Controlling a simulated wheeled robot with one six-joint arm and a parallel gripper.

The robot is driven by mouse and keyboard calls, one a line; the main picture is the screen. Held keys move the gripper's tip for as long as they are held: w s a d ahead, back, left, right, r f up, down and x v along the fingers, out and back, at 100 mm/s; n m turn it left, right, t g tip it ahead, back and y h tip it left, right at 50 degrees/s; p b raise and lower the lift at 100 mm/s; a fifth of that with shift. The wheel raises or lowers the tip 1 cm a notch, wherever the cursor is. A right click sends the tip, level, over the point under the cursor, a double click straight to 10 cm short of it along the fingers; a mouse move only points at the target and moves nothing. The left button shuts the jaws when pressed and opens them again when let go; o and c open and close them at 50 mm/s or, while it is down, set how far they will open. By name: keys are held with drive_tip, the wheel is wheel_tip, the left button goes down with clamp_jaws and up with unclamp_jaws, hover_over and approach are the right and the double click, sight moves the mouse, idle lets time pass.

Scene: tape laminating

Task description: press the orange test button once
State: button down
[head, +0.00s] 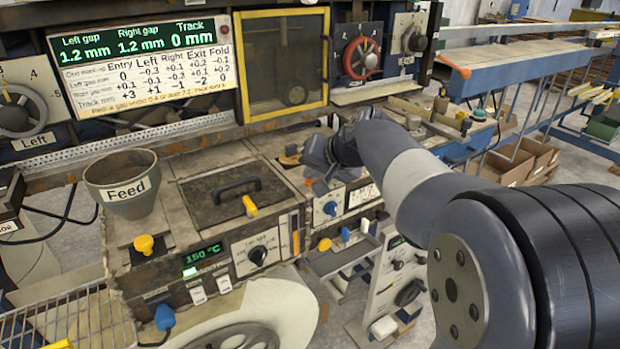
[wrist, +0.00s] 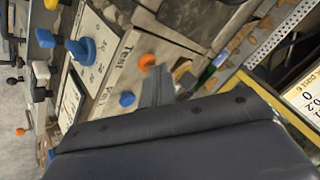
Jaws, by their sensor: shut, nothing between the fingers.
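The orange test button (wrist: 147,61) is a small round cap on a pale panel with the word "Test" beside it, in the wrist view. My gripper (wrist: 160,72) is shut and empty. Its fingertips appear just to the right of the button in that view; I cannot tell the height between them. In the head view my gripper (head: 322,186) points down over the right part of the machine, close to the blue knob (head: 330,208).
In the wrist view a blue knob (wrist: 127,99) sits below the button, and a larger blue handle (wrist: 80,48) stands at left. A yellow-framed window (head: 284,62) and a red handwheel (head: 361,58) stand behind. The grey feed funnel (head: 122,184) is at left.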

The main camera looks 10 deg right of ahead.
drive_tip(key=shift+r+p, duration=0.45)
drive_tip(key=shift+r, duration=0.35)
wheel_tip(320, 180, up, 5)
drive_tip(key=p, duration=0.4)
idle(0.4)
